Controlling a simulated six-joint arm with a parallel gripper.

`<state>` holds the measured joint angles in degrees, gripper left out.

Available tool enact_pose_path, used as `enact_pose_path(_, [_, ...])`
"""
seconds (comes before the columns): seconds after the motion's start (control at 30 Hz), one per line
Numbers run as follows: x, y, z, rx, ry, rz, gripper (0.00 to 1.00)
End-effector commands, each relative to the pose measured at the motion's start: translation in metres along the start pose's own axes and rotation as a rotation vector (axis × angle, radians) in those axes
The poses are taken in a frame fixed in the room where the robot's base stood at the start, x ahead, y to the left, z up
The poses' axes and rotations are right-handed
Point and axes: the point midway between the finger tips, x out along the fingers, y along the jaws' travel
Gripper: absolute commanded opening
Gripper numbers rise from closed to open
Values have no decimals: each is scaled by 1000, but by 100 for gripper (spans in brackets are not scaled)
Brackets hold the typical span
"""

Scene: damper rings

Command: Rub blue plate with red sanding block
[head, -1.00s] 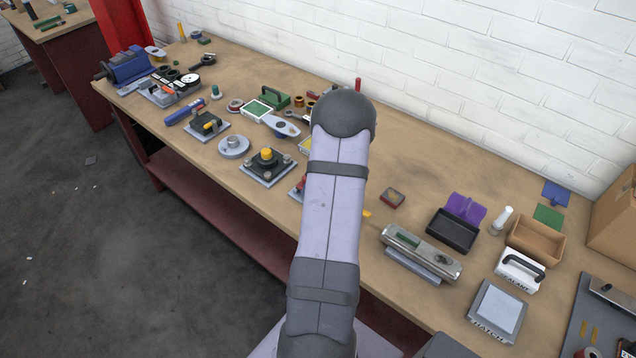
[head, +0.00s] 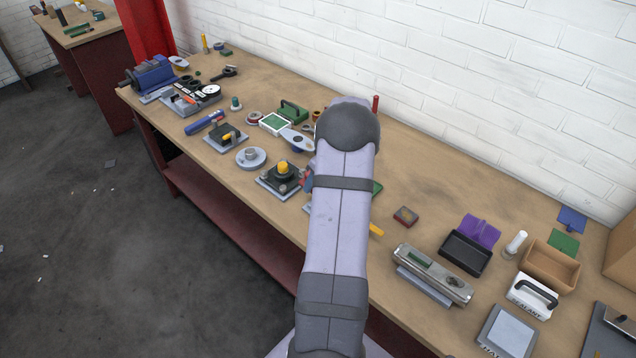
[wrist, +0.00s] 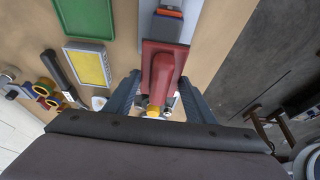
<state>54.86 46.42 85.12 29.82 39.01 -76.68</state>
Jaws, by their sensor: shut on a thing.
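My gripper (wrist: 162,82) shows in the wrist view, its dark fingers on either side of a red block with a raised grip, which I take for the red sanding block (wrist: 163,70). The gripper is shut on it. A yellow part shows just below it, and its underside is hidden. In the head view my arm hides the gripper. The blue plate (head: 572,219) lies flat near the wall at the far right of the bench, beyond a green plate (head: 563,242). It is well apart from the gripper.
Between my arm and the blue plate stand a small red-sided block (head: 405,216), a metal fixture (head: 432,275), a black tray (head: 464,253) by a purple plate (head: 479,231), a white cylinder (head: 515,243) and a cardboard box (head: 549,268). The bench along the wall right of my arm is clear.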

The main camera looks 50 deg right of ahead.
Motion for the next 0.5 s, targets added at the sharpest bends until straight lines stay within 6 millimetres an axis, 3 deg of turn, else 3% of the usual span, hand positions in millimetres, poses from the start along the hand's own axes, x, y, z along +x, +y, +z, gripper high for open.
enact_pose_path(0.2, [-21, 0, -9, -2, 1, 2, 29])
enact_pose_path(0.5, [-30, 0, -13, -1, 1, 2, 29])
